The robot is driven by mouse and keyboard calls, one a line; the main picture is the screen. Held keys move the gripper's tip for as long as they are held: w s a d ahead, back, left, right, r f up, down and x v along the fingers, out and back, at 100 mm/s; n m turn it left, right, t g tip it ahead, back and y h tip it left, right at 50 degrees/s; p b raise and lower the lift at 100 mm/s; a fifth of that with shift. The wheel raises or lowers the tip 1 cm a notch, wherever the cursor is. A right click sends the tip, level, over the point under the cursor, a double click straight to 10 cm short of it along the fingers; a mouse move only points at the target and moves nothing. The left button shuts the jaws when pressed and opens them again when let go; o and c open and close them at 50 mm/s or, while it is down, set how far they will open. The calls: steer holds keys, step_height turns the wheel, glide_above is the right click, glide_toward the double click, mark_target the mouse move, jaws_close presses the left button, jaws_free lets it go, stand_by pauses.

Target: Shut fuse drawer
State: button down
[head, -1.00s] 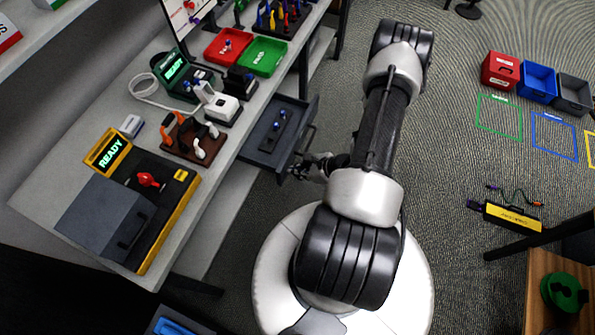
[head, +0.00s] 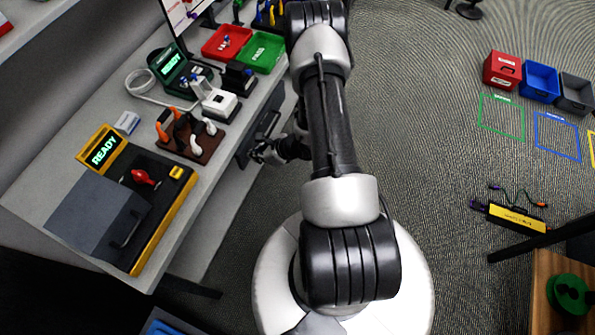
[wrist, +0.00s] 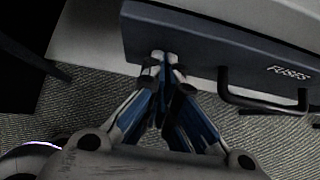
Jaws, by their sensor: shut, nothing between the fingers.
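The fuse drawer is a dark grey drawer under the workbench; its front (head: 250,150) shows in the head view with little or no gap to the bench. In the wrist view the drawer front (wrist: 205,50) carries a "FUSES" label and a black bar handle (wrist: 262,101) to the right of my fingers. My gripper (wrist: 163,55) is shut and empty, its fingertips at the left part of the drawer front, apparently touching it. In the head view my gripper (head: 262,153) is at the drawer front. The inside of the drawer is hidden.
The bench (head: 75,155) holds a yellow-black test unit (head: 160,215), a brown rack (head: 190,138), a red tray (head: 227,42) and a green tray (head: 261,53). Red, blue and grey bins stand on the floor at right.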

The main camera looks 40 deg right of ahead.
mark_target(247, 150)
steer(key=w, duration=0.1)
steer(key=w+a, duration=0.1)
steer(key=w, duration=0.1)
steer(key=shift+w+a+b, duration=0.25)
steer(key=shift+w+b, duration=0.05)
steer(key=shift+b, duration=0.1)
steer(key=shift+w, duration=0.15)
steer(key=shift+r, duration=0.1)
